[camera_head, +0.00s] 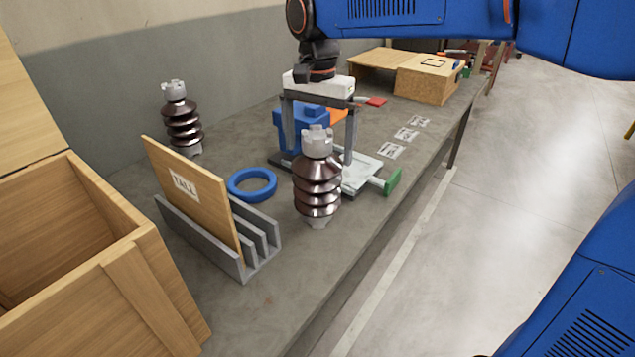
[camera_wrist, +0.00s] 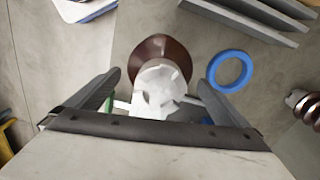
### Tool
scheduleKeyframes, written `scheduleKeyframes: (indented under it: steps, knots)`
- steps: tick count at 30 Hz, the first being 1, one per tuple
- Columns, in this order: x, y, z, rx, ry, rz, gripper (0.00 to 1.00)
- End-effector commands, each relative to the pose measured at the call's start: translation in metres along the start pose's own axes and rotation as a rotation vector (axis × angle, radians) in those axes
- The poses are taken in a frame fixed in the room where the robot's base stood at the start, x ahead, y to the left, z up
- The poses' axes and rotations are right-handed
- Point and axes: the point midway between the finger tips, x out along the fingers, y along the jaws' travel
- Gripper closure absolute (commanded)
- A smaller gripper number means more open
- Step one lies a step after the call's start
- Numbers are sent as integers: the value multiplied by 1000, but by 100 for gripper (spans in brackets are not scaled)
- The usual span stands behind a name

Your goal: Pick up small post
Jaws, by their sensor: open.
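A brown ribbed post (camera_head: 317,185) with a pale notched cap stands upright near the table's front edge. A similar post (camera_head: 181,125) stands at the back left by the wall; which one is the small post, I cannot tell for sure. In the wrist view, the near post (camera_wrist: 152,52) shows between and just beyond my spread fingers (camera_wrist: 160,78), with a gap on each side. The far post (camera_wrist: 305,107) shows at the right edge.
A blue ring (camera_head: 251,184) and a slotted grey rack (camera_head: 245,255) holding a wooden board (camera_head: 190,200) stand left of the near post. A wooden crate (camera_head: 150,265) is at front left. A blue fixture (camera_head: 290,125) and green-handled clamp (camera_head: 392,182) are close behind my gripper.

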Motion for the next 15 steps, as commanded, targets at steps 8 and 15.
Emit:
scheduleKeyframes:
  steps: [8,15]
  knots:
    - [18,0,2,0,0,1,0]
    - [50,1,6,-1,-1,2,0]
